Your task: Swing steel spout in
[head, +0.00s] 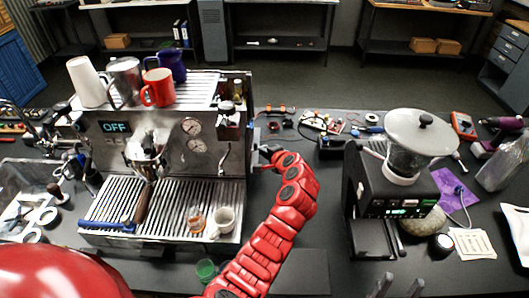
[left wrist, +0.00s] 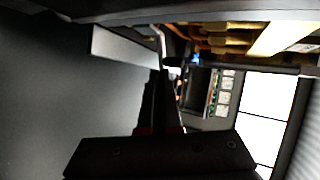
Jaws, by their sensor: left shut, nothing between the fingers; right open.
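The espresso machine (head: 150,165) stands at the left of the bench, its display reading OFF. A thin steel spout (head: 222,160) hangs at the right end of its front, below a dark knob (head: 228,118). My left gripper (head: 259,154) is beside the machine's right side, to the right of the spout and apart from it. Its fingers are shut and empty, as the left wrist view (left wrist: 160,100) also shows. My right gripper (head: 396,286) is open and empty at the bottom edge, in front of the grinder.
Cups, including a red mug (head: 158,88), stand on the machine's top. A white cup (head: 223,219) and a small orange-brown glass (head: 196,220) stand on its drip tray. A black grinder (head: 390,195) stands to the right. Tools and small parts lie behind my left gripper.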

